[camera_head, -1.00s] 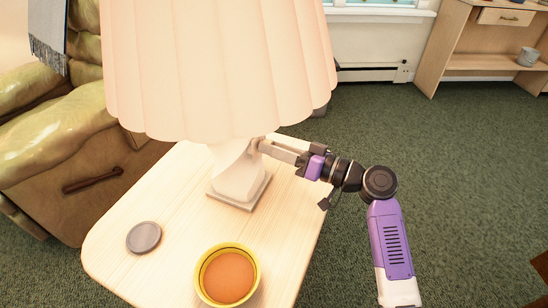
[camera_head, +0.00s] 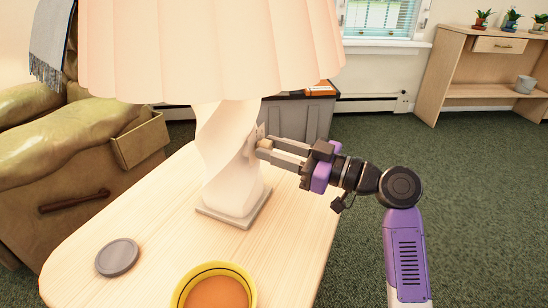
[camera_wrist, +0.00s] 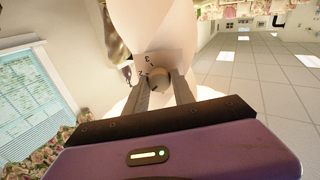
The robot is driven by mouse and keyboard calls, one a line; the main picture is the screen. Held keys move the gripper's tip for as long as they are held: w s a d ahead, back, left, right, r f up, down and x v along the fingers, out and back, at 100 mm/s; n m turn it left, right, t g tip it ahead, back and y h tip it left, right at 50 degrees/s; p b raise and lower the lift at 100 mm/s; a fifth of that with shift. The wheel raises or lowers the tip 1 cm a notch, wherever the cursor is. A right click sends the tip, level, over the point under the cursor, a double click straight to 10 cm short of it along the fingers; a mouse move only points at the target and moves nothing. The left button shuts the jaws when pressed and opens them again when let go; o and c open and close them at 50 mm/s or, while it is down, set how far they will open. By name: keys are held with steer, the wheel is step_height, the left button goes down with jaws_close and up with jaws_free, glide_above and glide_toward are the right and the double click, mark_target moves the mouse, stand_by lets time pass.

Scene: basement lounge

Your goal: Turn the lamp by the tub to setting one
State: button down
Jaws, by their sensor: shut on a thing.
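The lamp (camera_head: 230,160) stands on a light wooden side table (camera_head: 140,215), with a white twisted body, a square grey base and a lit pleated shade. On the right side of its body is a small plate (camera_wrist: 172,58) with number marks, a 3 and a 2 being readable in the wrist view. A round tan knob (camera_wrist: 158,76) sits on this plate. My gripper (camera_head: 266,147) reaches in from the right, below the shade, and is shut on the knob, which also shows in the head view (camera_head: 264,144). The knob's exact setting cannot be told.
A yellow-rimmed bowl (camera_head: 240,272) and a grey disc (camera_head: 117,257) rest on the table. A green recliner (camera_head: 70,140) stands at left. A grey cabinet (camera_head: 312,118) stands behind the lamp. Carpet at right is open. The shade hangs low above my gripper.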

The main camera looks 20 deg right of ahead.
stand_by(0.4)
steer(key=c, duration=1.1)
jaws_free()
steer(key=shift+o, duration=0.2)
steer(key=p+v, duration=0.2)
steer(key=v, duration=0.6)
steer(key=shift+w, duration=0.1)
